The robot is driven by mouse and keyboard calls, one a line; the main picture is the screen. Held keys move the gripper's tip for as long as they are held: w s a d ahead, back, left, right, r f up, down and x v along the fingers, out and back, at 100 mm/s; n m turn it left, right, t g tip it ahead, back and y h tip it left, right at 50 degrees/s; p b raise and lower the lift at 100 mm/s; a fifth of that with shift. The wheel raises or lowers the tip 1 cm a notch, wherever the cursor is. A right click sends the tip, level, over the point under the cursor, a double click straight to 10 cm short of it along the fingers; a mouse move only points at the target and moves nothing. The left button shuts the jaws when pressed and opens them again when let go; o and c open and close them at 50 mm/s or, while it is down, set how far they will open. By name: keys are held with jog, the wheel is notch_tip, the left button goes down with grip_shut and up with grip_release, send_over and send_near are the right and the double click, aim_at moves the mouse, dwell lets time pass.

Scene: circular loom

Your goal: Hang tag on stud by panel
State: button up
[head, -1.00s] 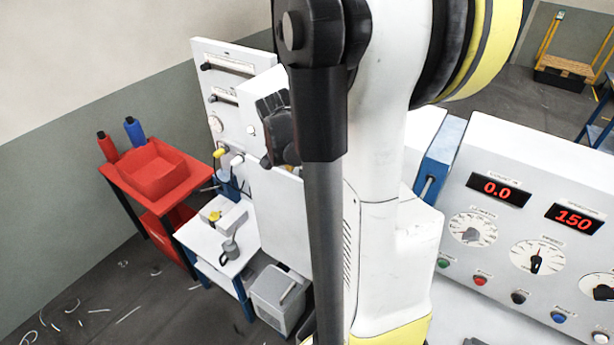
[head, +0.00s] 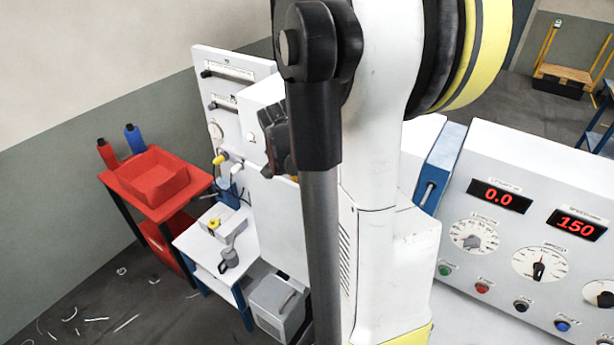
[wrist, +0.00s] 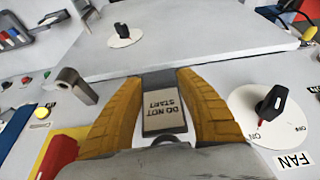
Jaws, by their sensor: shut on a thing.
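In the wrist view, my gripper (wrist: 160,82) has its yellow fingers closed on a tag (wrist: 163,112) that reads DO NOT START. The lettering appears upside down. A grey metal peg (wrist: 78,86), which looks like the stud, sticks out to the left of the fingers, apart from the tag. The large pale panel (wrist: 190,45) with a black knob lies beyond the fingertips. In the head view, my arm hides the tag, and only a dark part near my gripper shows beside it.
A FAN rotary switch (wrist: 272,104) sits close to the right finger. A red and yellow switch (wrist: 58,155) is at lower left. In the head view, a red tray cart (head: 155,175) stands left, a small table (head: 205,250) beside the cabinet, and a console (head: 540,150) right.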

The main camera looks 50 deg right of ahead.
jog(key=shift+a, duration=0.1)
jog(key=shift+a+r, duration=0.25)
jog(key=shift+a, duration=0.2)
jog(key=a, duration=0.5)
jog(key=shift+s+r, duration=0.2)
jog(key=shift+r, duration=0.1)
jog(key=shift+s+a, duration=0.1)
